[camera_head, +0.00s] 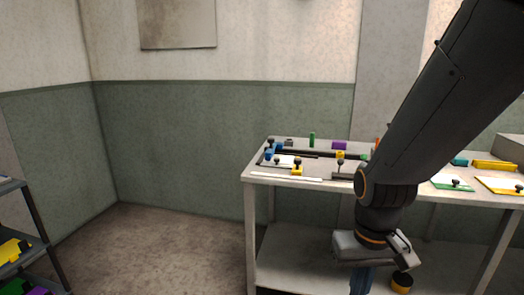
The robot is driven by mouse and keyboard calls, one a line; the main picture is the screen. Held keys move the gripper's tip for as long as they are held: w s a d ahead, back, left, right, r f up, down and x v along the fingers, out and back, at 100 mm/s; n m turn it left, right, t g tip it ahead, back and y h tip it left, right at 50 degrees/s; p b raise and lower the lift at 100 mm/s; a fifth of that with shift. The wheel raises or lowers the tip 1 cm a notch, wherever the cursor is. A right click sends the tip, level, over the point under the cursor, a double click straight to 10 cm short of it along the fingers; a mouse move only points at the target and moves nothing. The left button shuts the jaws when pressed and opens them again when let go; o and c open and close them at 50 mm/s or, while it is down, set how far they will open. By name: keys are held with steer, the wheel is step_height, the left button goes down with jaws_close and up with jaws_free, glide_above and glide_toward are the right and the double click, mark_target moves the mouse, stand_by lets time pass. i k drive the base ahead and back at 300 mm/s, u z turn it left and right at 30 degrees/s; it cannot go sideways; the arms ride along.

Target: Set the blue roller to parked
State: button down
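A small blue piece with a dark knob, which may be the blue roller (270,153), sits at the left end of the bench top (300,182). I cannot make out its setting or any parked mark at this size. My gripper (366,262) hangs low in front of the bench, below the level of its top and well to the right of that piece. A dark blue upright shape (361,281) shows just under my gripper. I cannot tell whether it is held or stands behind. The fingertips are not clear.
The bench top also carries a yellow knobbed block (297,170), a green peg (312,139), a purple block (339,145) and white and coloured plates to the right. A yellow and black cylinder (402,281) stands on the lower shelf. A rack (40,225) is at far left; floor between is clear.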

mark_target(275, 146)
steer(key=z, duration=0.2)
steer(key=i, duration=0.25)
steer(key=u, duration=0.9)
steer(key=i, duration=0.75)
steer(key=z, duration=1.6)
